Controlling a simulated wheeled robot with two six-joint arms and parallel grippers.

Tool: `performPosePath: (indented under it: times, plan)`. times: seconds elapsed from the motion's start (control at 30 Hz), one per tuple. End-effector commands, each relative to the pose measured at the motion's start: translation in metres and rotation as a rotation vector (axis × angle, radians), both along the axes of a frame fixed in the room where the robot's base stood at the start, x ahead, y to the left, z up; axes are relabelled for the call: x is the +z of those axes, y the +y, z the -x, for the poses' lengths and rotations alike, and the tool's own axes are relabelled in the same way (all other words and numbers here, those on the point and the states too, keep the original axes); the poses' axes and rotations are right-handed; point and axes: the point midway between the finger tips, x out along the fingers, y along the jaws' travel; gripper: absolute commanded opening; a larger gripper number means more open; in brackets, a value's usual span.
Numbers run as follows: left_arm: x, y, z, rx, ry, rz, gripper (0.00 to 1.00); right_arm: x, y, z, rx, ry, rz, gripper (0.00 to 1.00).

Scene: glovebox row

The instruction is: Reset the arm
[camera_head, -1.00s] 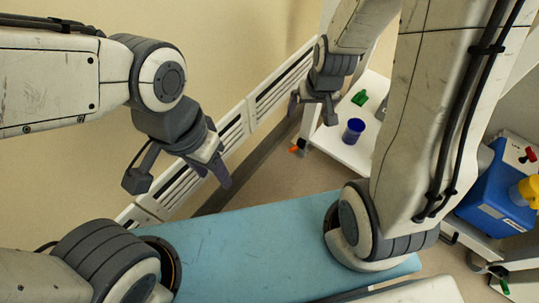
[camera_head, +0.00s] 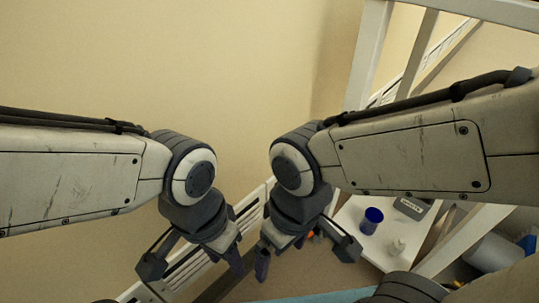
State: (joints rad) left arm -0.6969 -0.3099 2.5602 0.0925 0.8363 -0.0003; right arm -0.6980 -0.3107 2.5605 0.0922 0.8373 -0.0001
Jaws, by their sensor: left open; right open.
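My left gripper (camera_head: 194,266) hangs at the lower left of the head view, jaws apart, with nothing between its fingers. My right gripper (camera_head: 305,256) hangs just to the right of it, also open and empty. Both point downward, and a narrow gap shows between them in the picture. Both forearms reach in from the sides, nearly mirrored. The grippers are in front of the wall and the pale louvred panel near the floor.
A white shelf (camera_head: 357,226) right of my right gripper bears a blue cup (camera_head: 371,221), a small white item (camera_head: 397,246) and a grey labelled box (camera_head: 411,208). White frame bars (camera_head: 369,55) rise behind my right arm. A blue surface (camera_head: 310,297) shows at the bottom edge.

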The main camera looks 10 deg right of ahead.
Motion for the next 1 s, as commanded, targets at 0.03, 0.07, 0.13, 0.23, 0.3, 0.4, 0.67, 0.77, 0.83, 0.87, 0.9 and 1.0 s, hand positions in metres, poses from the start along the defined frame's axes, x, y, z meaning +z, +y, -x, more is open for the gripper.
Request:
performPosePath:
  times: [0.03,0.07,0.13,0.23,0.3,0.4,0.67,0.77,0.83,0.87,0.9,1.0]
  plan:
    - [0.015,0.000,0.000,0.000,0.000,0.000,0.50,0.015,0.000,0.000,0.000,0.000,0.000,1.00]
    - [0.021,0.000,0.000,0.000,0.000,0.000,0.50,0.021,0.000,0.000,0.000,-0.001,-0.001,1.00]
    - [0.039,0.000,0.000,0.000,0.000,0.000,0.50,0.039,0.000,0.000,-0.001,-0.001,-0.001,1.00]
    - [0.072,0.000,0.000,0.000,0.000,0.000,0.50,0.072,0.000,0.000,-0.001,-0.001,-0.001,1.00]
    - [0.097,0.000,0.000,0.000,-0.001,0.001,0.50,0.097,0.000,0.000,-0.001,-0.001,-0.001,1.00]
    - [0.133,0.000,0.000,0.000,-0.001,0.001,0.50,0.133,0.000,-0.001,-0.001,-0.001,-0.001,1.00]
    - [0.222,0.000,0.000,0.000,-0.001,0.001,0.50,0.222,0.000,0.000,-0.001,-0.001,-0.001,1.00]
    - [0.256,0.000,0.000,0.000,-0.001,0.001,0.50,0.256,0.000,-0.001,-0.001,-0.001,-0.001,1.00]
    - [0.280,0.000,0.000,0.000,-0.001,0.001,0.50,0.280,0.000,-0.001,-0.001,-0.001,-0.001,1.00]
    - [0.291,0.000,0.000,0.000,-0.001,0.001,0.50,0.291,0.000,-0.001,-0.001,-0.001,-0.001,1.00]
    - [0.305,0.000,0.000,0.000,-0.001,0.001,0.50,0.304,0.000,-0.001,-0.001,-0.001,-0.001,1.00]
    - [0.339,0.000,0.000,0.000,-0.001,0.001,0.50,0.339,0.000,-0.001,-0.001,-0.001,-0.001,1.00]
